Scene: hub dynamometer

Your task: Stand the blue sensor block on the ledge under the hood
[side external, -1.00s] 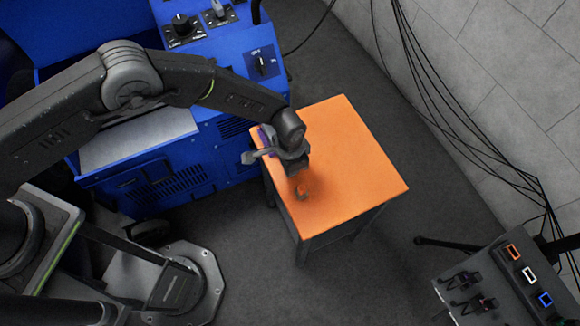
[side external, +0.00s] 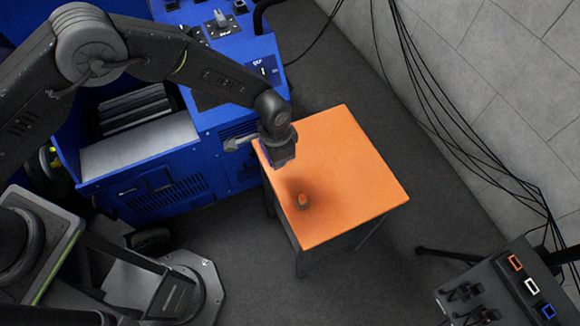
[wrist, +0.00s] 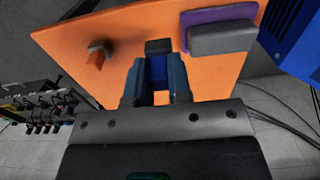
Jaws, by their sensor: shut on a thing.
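My gripper (side external: 283,154) is above the left part of the orange table. In the wrist view, my gripper (wrist: 158,80) is shut on the blue sensor block (wrist: 157,68), which shows as a blue strip with a dark grey end between the fingers. The fingers hide most of the block, and it cannot be made out in the side view. The blue machine (side external: 215,135) stands left of the table and has a recess with a pale grey shelf (side external: 135,150). I cannot tell whether this is the ledge under the hood.
The orange table (side external: 350,165) carries a small orange-and-dark piece (side external: 303,201), also in the wrist view (wrist: 98,52). A grey block with a purple backing (wrist: 222,38) is near the machine-side edge. Cables (side external: 450,120) hang along the wall. A dark rack (side external: 500,285) stands lower right.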

